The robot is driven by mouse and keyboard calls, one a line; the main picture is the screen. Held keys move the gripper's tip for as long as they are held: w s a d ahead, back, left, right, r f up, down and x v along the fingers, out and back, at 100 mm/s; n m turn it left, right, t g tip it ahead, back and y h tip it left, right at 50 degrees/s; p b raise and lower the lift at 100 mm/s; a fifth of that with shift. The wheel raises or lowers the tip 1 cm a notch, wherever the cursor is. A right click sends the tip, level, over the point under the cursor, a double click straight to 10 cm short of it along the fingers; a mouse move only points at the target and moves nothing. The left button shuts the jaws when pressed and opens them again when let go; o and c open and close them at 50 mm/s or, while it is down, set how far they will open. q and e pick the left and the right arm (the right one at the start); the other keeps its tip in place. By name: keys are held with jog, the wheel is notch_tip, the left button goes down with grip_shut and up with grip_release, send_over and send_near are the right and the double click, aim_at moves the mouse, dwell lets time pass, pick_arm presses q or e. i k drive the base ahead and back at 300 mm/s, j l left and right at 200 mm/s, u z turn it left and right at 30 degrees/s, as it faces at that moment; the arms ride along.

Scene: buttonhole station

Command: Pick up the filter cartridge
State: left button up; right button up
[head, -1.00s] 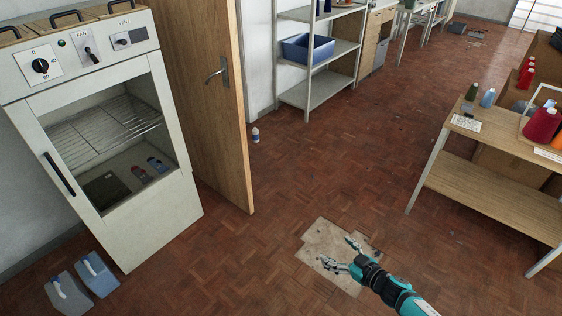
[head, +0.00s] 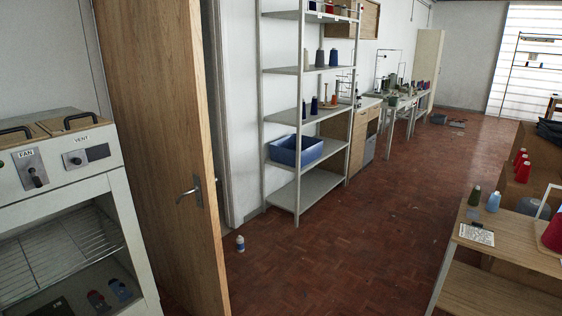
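I cannot pick out a filter cartridge for certain in the head view. A pale cabinet (head: 70,215) with FAN and VENT controls stands at the left. Wooden pieces with black handles (head: 75,123) sit in its top; I cannot tell what they are. Inside, below a wire rack (head: 60,262), are a red-and-dark item (head: 97,300) and a blue-and-dark item (head: 121,290), partly cut off by the frame's bottom edge. Neither of my grippers is in view.
A wooden door (head: 165,150) stands open beside the cabinet. A metal shelf (head: 299,120) holds a blue bin (head: 296,151). A table (head: 490,255) with cones is at right. The middle floor is clear.

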aim_at(240, 240)
jog(key=i+l, duration=0.1)
jog(key=i, duration=0.55)
jog(key=i+l, duration=0.1)
jog(key=i, duration=0.55)
jog(key=i+l+u, duration=0.1)
jog(key=i, duration=0.55)
jog(key=i+l+u, duration=0.15)
jog(key=i+u, duration=0.3)
jog(key=i+l+u, duration=0.25)
jog(key=u, duration=0.15)
jog(key=i+l+u, duration=0.55)
jog(key=l+u, duration=0.35)
jog(key=j, duration=0.1)
